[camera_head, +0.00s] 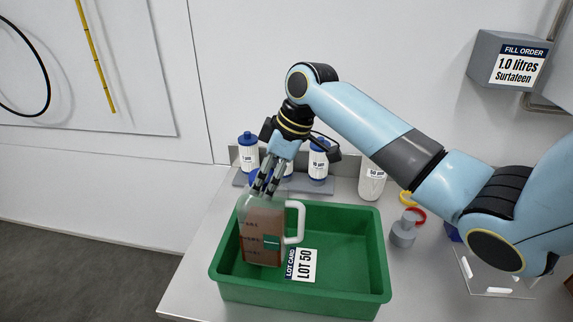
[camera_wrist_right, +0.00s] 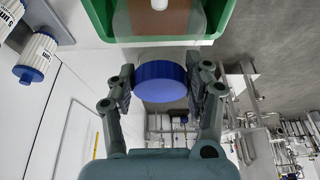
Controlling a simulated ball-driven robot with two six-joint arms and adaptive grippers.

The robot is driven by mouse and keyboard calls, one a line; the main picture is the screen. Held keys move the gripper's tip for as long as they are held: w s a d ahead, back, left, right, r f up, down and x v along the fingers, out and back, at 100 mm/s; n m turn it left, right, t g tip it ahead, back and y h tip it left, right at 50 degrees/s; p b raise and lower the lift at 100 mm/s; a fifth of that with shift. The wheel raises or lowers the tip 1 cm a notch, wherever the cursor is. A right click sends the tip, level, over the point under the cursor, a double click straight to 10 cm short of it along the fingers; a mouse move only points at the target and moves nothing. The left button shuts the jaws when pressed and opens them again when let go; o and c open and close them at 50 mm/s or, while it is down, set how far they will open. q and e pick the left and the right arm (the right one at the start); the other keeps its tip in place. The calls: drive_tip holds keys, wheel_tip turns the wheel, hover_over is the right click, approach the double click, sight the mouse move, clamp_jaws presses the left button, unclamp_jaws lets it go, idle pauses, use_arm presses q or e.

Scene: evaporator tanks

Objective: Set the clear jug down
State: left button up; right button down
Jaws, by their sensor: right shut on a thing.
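The clear jug (camera_head: 258,220) holds brown liquid and has dark level marks and a white handle on its right side. It is upright over the left part of the green tray (camera_head: 345,208). I cannot tell whether its base touches the tray floor. My right gripper (camera_head: 266,182) points down at the jug's top. In the right wrist view, the fingers (camera_wrist_right: 160,92) are closed on either side of a blue cap (camera_wrist_right: 160,82), with the clear jug's body (camera_wrist_right: 160,55) beyond it. My left gripper is not in view.
A lot card (camera_head: 302,265) reading LOT 50 is in the tray, right of the jug. Filter cartridges with blue caps (camera_head: 248,150) stand behind the tray. A white bottle (camera_head: 371,182) and a grey fitting (camera_head: 403,232) are to the right.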

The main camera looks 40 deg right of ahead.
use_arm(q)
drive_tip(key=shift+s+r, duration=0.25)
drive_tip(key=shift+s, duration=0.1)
use_arm(e)
drive_tip(key=shift+w+a+f, duration=0.15)
drive_tip(key=shift+f, duration=1.85)
drive_tip(key=c, duration=0.5)
unclamp_jaws()
drive_tip(key=shift+f, duration=0.15)
drive_tip(key=shift+c, duration=0.2)
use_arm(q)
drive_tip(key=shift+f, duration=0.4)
use_arm(e)
drive_tip(key=v, duration=1.2)
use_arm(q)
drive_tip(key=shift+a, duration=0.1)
